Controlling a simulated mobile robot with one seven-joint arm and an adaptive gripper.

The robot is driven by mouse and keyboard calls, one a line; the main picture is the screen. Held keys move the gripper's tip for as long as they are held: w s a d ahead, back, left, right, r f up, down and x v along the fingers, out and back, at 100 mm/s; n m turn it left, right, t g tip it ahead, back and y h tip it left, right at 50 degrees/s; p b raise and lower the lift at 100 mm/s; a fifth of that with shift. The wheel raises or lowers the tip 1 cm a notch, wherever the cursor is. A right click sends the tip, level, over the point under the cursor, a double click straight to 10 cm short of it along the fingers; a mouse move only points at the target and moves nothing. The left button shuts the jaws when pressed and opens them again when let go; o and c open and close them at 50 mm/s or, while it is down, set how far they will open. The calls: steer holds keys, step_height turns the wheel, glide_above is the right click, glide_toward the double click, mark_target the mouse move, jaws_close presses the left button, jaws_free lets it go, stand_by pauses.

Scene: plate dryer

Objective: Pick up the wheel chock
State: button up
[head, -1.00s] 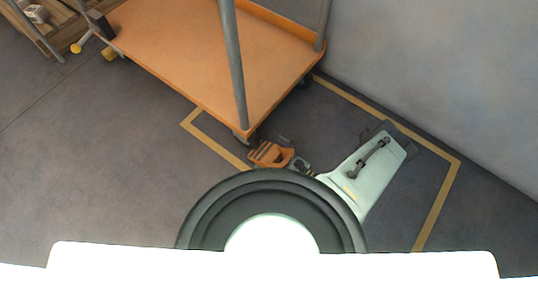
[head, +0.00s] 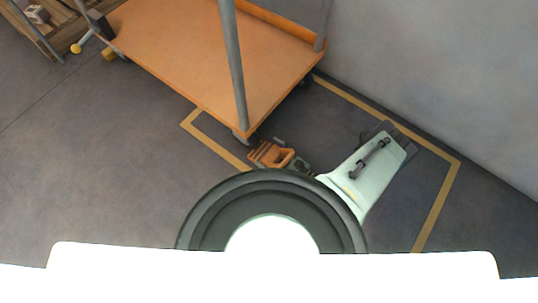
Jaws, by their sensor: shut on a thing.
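The wheel chock (head: 270,154) is an orange ribbed wedge close to the near corner of the orange cart, beside a cart wheel. My gripper (head: 290,162) is at the chock's right side and is shut on it. Only a small dark part of the gripper shows, since my own round dark base part hides the rest. Whether the chock touches the floor cannot be told from this view.
An orange platform cart (head: 205,55) with grey posts stands just behind the chock. A yellow floor line (head: 437,205) runs around this spot. A grey wall (head: 430,80) is at the right. A wooden shelf (head: 45,22) is at the far left. Open floor (head: 90,170) lies on the left.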

steer(key=c, duration=0.3)
